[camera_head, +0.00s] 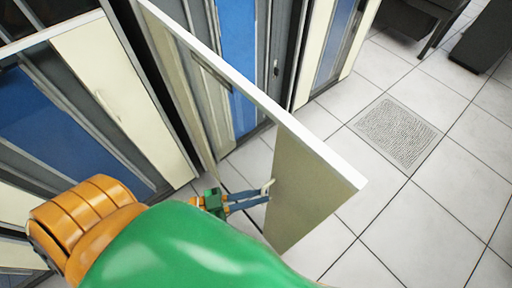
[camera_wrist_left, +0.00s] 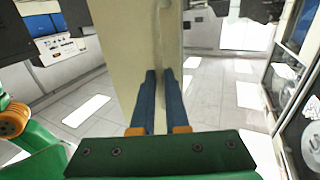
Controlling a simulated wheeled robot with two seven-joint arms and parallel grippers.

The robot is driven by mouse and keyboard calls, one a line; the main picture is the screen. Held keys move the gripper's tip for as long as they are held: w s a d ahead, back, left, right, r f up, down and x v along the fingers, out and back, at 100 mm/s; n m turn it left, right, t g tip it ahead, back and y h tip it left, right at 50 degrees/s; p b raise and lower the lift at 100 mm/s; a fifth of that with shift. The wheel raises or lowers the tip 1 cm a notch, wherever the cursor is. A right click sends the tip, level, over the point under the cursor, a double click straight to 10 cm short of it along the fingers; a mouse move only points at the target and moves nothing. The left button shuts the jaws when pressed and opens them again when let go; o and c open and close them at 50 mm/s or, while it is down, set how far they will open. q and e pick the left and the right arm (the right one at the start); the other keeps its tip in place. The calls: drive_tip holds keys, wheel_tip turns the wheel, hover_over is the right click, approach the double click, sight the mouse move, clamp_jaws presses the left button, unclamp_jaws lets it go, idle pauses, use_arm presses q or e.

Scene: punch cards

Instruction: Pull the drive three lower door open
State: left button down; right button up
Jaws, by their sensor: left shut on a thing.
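The door (camera_head: 305,190) is a cream panel with a white top edge, standing swung out from the cabinet row into the aisle. In the left wrist view the door (camera_wrist_left: 122,50) rises upright before my fingers. Its small pale handle (camera_head: 268,186) is on the panel's face near the free edge. My left gripper (camera_head: 264,194) is shut on the handle, its blue fingers reaching from the left. In the left wrist view the gripper (camera_wrist_left: 158,75) has its two fingertips close together at the handle. My right gripper is not in view.
Other cabinets with cream and blue panels (camera_head: 70,120) stand at the left and behind the door. The tiled floor (camera_head: 440,190) is clear on the right, with a perforated grey tile (camera_head: 398,130). Dark furniture (camera_head: 480,42) stands at the top right.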

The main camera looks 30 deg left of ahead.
use_arm(q)
drive_tip(key=c, duration=0.9)
unclamp_jaws()
drive_tip(key=shift+a, duration=0.1)
drive_tip(key=shift+c, duration=0.2)
drive_tip(key=b+v, duration=0.1)
drive_tip(key=v, duration=0.6)
